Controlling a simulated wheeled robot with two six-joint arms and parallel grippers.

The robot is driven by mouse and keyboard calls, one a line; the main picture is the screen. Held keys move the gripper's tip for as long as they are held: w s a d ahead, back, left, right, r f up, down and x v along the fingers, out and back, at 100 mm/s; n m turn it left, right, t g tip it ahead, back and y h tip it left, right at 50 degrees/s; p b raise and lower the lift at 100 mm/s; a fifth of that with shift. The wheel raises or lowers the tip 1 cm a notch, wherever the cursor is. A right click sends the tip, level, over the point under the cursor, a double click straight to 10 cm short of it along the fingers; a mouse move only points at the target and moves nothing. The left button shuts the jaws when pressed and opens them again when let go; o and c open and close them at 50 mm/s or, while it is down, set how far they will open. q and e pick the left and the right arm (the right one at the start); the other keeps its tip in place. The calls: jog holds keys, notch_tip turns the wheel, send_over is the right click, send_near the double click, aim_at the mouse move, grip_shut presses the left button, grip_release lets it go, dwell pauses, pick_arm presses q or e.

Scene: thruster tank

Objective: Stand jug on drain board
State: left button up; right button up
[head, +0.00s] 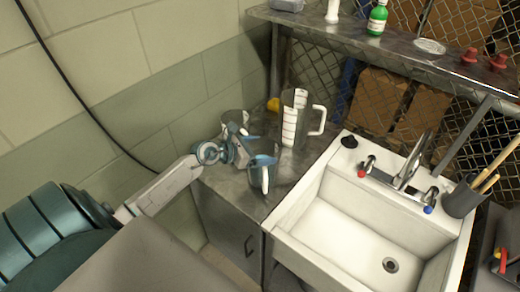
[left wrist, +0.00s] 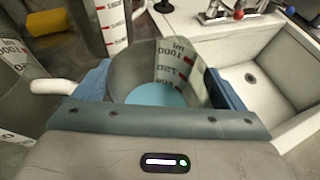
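A clear jug (head: 260,178) with a white handle and light blue inside is at the front of the metal counter (head: 224,182), left of the sink. My left gripper (head: 254,150) has its blue fingers on either side of it. In the left wrist view, this jug (left wrist: 150,65), with red and black markings, fills the space between the fingers (left wrist: 162,95), with no clear gap. I cannot tell if its base touches the counter. My right gripper is out of view.
A taller jug (head: 294,115) stands behind on the counter, and another clear jug (head: 234,120) is behind my gripper. The white sink (head: 345,225) with its tap (head: 410,165) is empty. A metal shelf (head: 400,52) crosses above the back.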

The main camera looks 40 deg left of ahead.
pick_arm(q)
jog(key=shift+o, duration=0.6)
jog(key=b+v, duration=0.2)
jog(key=v, duration=1)
jog(key=shift+r, duration=0.1)
dwell(0.5)
